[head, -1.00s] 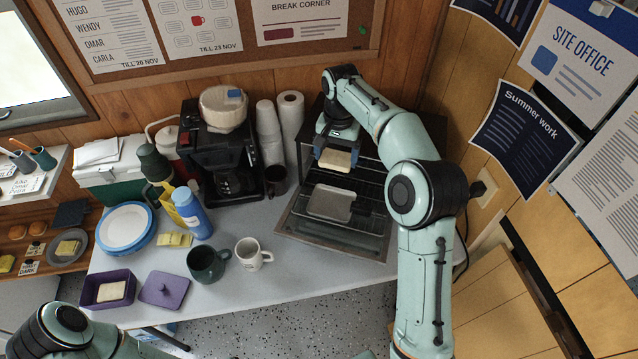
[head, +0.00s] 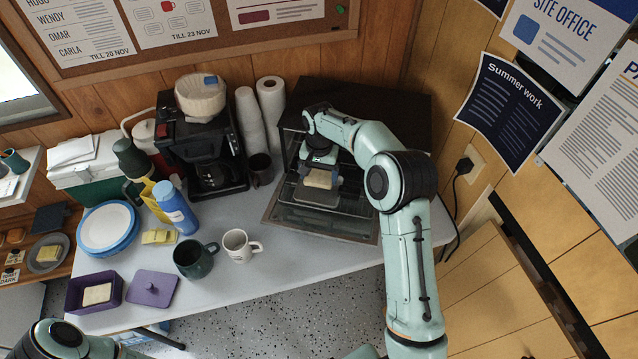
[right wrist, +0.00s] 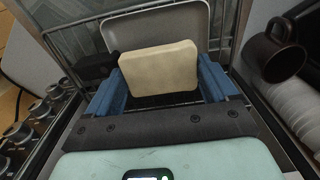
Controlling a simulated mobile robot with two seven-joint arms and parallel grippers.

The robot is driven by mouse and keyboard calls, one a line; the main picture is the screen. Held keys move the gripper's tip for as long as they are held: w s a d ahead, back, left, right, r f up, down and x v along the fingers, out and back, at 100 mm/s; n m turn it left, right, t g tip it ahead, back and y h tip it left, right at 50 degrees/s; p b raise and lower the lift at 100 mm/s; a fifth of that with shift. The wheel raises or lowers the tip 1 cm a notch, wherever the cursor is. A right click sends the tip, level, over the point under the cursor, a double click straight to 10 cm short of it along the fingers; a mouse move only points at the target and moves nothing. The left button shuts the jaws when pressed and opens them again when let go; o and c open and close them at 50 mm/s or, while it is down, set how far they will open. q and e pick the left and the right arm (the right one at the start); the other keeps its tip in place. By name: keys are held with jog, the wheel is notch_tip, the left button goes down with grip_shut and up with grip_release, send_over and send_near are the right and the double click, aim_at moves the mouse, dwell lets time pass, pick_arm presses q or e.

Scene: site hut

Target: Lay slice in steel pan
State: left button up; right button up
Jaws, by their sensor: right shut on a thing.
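The pale bread slice (head: 319,179) is held in my right gripper (head: 320,168), inside the open front of the dark toaster oven (head: 350,105). In the right wrist view the slice (right wrist: 160,70) stands between the two blue fingers of the right gripper (right wrist: 162,82), which is shut on it. The grey steel pan (head: 316,198) lies on the oven rack, just below and in front of the slice. It also shows behind the slice in the right wrist view (right wrist: 190,20). I cannot tell whether slice and pan touch. Only part of my left arm shows at lower left; its gripper is out of view.
The oven's lowered door (head: 318,225) lies before the rack. A white mug (head: 238,246) and a green mug (head: 192,262) stand left of it. The coffee maker (head: 205,150), paper cups (head: 249,125) and a dark mug (head: 260,169) are close beside the oven.

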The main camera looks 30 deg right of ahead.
aim_at(319, 190)
pick_arm(q)
jog(key=shift+s+f, duration=0.15)
jog(key=shift+f, duration=0.05)
pick_arm(e)
notch_tip(319, 190, down, 5)
jog(key=shift+r, duration=0.2)
jog(key=shift+f, duration=0.15)
jog(key=o, duration=0.7)
jog(key=shift+o, duration=0.2)
notch_tip(319, 190, up, 12)
jog(key=shift+p, duration=0.5)
pick_arm(q)
jog(key=shift+w+r, duration=0.7)
jog(key=shift+r, duration=0.05)
